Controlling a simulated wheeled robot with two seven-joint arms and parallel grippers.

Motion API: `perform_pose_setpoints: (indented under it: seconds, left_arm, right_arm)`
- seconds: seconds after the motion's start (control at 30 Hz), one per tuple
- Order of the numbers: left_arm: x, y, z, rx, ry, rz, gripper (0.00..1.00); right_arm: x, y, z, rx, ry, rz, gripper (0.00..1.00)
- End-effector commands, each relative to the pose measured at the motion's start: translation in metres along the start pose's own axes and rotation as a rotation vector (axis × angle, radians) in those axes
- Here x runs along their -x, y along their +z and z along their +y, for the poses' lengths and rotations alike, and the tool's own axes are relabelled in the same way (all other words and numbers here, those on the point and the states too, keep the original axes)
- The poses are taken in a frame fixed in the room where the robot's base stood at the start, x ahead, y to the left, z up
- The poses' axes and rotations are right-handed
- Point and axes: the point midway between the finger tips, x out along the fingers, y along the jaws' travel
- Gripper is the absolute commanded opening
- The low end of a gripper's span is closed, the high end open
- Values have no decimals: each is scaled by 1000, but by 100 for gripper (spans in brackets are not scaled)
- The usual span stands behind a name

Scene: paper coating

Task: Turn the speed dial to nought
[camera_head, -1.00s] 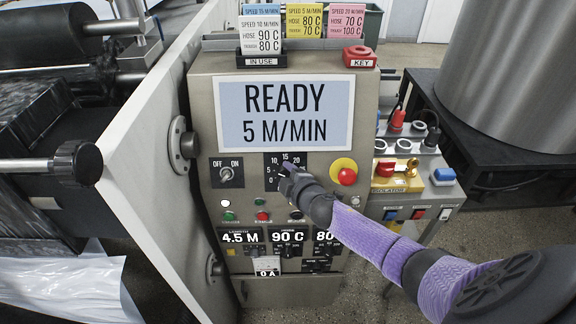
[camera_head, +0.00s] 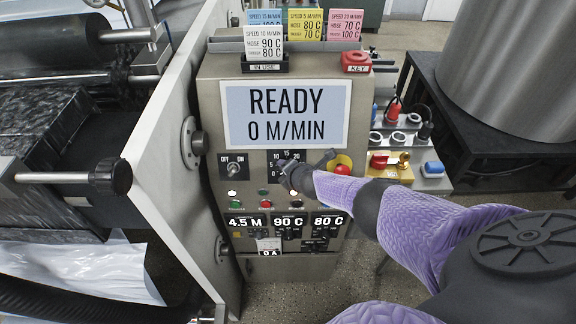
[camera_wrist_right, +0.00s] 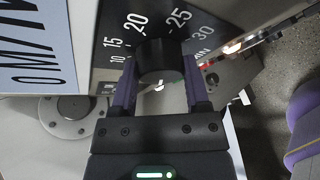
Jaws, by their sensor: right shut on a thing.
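The speed dial's black scale plate (camera_head: 291,155) is on the grey control panel, below the display (camera_head: 285,114), which reads READY and 0 M/MIN. My right gripper (camera_head: 285,168) comes in from the right and covers most of the dial in the head view. In the right wrist view, the black dial knob (camera_wrist_right: 161,60) sits between the two fingers of my right gripper (camera_wrist_right: 160,78), which is shut on it. White scale numbers such as 15, 20, 25 and 30 show around the knob. The knob's pointer cannot be made out. My left gripper is out of view.
Left of the dial is an OFF/ON switch (camera_head: 233,168). A red button on a yellow base (camera_head: 342,168) is close to the right, partly behind my arm. Small lamps and buttons and readouts (camera_head: 289,221) lie below. A white panel (camera_head: 165,130) stands at left.

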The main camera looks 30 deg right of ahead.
Motion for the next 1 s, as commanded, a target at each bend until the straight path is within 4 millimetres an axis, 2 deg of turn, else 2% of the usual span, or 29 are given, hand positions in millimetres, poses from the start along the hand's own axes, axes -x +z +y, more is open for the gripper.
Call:
perform_pose_setpoints:
  seconds: [0.3, 0.8, 0.83, 1.0]
  left_arm:
    - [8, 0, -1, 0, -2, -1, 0]
    - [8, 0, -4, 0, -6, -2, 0]
    - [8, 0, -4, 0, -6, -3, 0]
    - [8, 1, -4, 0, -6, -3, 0]
  right_arm:
    - [0, -1, 1, 86, -40, -3, 1]
    - [0, -2, 0, 102, -47, -3, 1]
    - [0, -2, 0, 102, -47, -3, 62]
    - [0, -1, 0, 102, -47, -3, 95]
